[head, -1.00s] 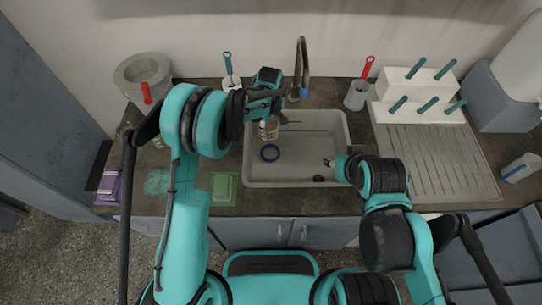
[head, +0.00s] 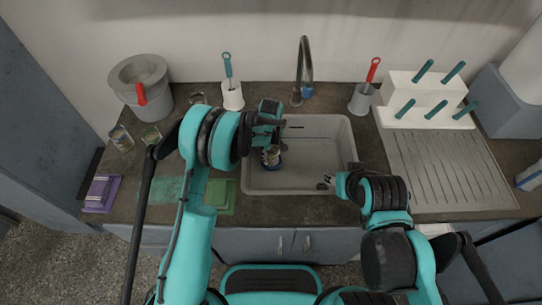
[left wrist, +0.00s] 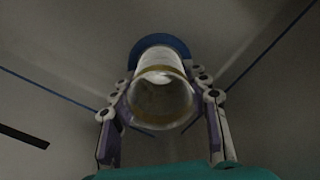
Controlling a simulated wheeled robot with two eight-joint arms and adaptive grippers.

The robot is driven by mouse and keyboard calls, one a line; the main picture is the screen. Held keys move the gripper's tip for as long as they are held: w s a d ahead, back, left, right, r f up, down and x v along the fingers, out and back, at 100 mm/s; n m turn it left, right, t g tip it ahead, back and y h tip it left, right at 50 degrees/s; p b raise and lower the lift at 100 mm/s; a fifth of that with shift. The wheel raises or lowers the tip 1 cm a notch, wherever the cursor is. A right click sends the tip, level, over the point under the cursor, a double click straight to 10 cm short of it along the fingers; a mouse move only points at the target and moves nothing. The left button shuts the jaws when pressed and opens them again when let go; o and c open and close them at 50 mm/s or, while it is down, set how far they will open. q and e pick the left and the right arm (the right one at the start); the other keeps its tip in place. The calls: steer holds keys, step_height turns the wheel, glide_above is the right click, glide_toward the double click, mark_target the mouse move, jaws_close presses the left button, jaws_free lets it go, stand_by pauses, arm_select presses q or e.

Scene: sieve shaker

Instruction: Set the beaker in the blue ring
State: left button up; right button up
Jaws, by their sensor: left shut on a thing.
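My left gripper (head: 271,150) is over the left part of the sink, shut on the clear glass beaker (head: 271,158). In the left wrist view, the beaker (left wrist: 160,98) sits between the two fingers of the gripper (left wrist: 160,84), its open rim toward the camera. The blue ring (left wrist: 160,42) shows as an arc behind the beaker's far end; the rest is hidden. In the head view a bit of the ring (head: 272,168) shows just below the beaker. I cannot tell whether the beaker touches it. My right gripper (head: 327,182) is low at the sink's right side, small and dark.
The grey sink (head: 320,140) has free room right of the beaker. A faucet (head: 303,65) stands behind it. A white peg rack (head: 425,98) and ribbed drainboard (head: 450,165) are at right. A green sponge (head: 226,195), grey bucket (head: 140,85) and glass jars (head: 121,138) are at left.

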arm_select(q)
steer(key=shift+f, duration=0.15)
steer(key=o, duration=1.3)
steer(key=shift+c, duration=0.2)
steer(key=shift+r, duration=0.5)
step_height(320, 180, up, 12)
steer(key=p, duration=0.5)
steer(key=shift+f, duration=0.2)
